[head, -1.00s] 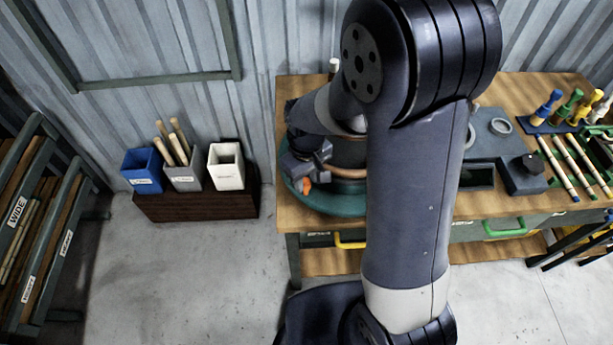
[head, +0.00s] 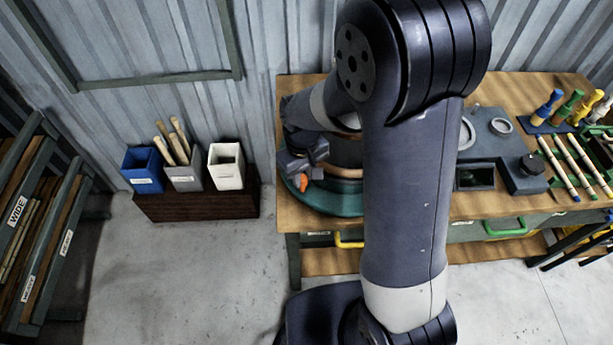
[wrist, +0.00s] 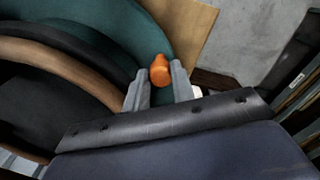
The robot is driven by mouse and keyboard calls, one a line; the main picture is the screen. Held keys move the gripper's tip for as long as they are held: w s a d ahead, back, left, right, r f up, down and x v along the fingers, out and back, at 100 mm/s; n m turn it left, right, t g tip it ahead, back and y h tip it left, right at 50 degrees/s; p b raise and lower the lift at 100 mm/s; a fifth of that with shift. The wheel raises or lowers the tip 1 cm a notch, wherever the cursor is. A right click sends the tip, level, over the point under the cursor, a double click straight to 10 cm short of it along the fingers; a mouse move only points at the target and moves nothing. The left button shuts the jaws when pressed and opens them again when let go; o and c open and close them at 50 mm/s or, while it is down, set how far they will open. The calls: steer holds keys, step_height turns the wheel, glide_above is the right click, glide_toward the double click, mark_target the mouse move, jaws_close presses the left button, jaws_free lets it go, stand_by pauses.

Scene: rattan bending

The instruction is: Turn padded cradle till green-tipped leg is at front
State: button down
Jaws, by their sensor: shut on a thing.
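The padded cradle shows as a round teal base (head: 335,205) with brown and dark rings above it, on the left end of the workbench. My arm hides its right side. An orange knob (head: 303,182) stands at the left edge of the teal base. My gripper (head: 303,174) is at this knob. In the wrist view, my gripper (wrist: 159,80) has its two grey fingers on either side of the orange knob (wrist: 159,68), shut on it. The teal base (wrist: 125,35) and a brown ring (wrist: 70,65) lie to the left. I see no green-tipped leg.
The wooden workbench (head: 300,95) carries a dark box (head: 525,175), a grey plate with rings and several coloured-handled tools at right. Blue, grey and white bins (head: 226,165) stand on a dark block left of the bench. A rack (head: 35,220) is far left. The floor between is clear.

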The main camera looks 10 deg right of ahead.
steer(key=w+a+m, duration=0.2)
steer(key=w, duration=0.1)
steer(key=w+a+m, duration=0.1)
steer(key=w, duration=0.1)
steer(key=shift+m, duration=0.4)
steer(key=c, duration=1.5)
jaws_free()
steer(key=shift+r, duration=0.1)
step_height(320, 180, up, 11)
steer(key=shift+f+b, duration=0.15)
steer(key=shift+b, duration=0.35)
